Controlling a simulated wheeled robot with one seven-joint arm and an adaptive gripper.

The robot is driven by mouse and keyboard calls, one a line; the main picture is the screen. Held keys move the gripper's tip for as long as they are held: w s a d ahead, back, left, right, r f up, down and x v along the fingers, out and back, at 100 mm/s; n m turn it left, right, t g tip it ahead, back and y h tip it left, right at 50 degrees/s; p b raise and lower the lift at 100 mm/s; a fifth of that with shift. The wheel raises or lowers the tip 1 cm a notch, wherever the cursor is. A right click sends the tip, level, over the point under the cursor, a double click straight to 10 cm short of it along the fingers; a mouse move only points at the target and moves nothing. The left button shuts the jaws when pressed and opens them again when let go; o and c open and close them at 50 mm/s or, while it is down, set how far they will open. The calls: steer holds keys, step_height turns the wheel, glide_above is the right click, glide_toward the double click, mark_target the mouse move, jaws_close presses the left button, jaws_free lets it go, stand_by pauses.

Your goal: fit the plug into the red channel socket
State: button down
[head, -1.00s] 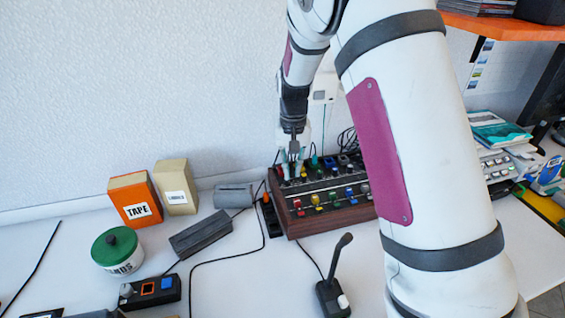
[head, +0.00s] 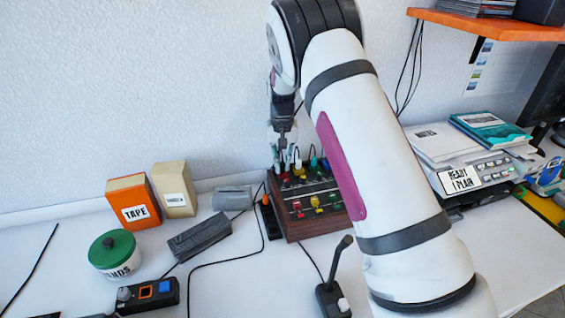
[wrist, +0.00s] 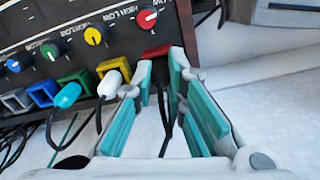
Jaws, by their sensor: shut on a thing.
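The mixer (head: 322,222) is a brown box with coloured knobs at the back of the desk. In the wrist view, the red channel socket (wrist: 156,51) lies below the red knob (wrist: 147,18), straight ahead between my fingertips. My gripper (wrist: 162,76) has teal-lined fingers, shut on the plug at the socket's mouth. The plug's body is mostly hidden between the fingers; its dark cable (wrist: 165,125) trails back between them. I cannot tell how deep the plug sits. In the head view my gripper (head: 284,163) is at the mixer's back left edge.
A white plug (wrist: 110,84) is at the yellow socket (wrist: 116,68) beside my finger. A cyan plug (wrist: 66,95) is further left, by the green socket (wrist: 76,79). A black power strip (head: 270,217) lies left of the mixer. A microphone (head: 335,285) stands in front.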

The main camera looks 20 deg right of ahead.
steer(key=shift+f, duration=0.15)
steer(key=c, duration=1.6)
jaws_free()
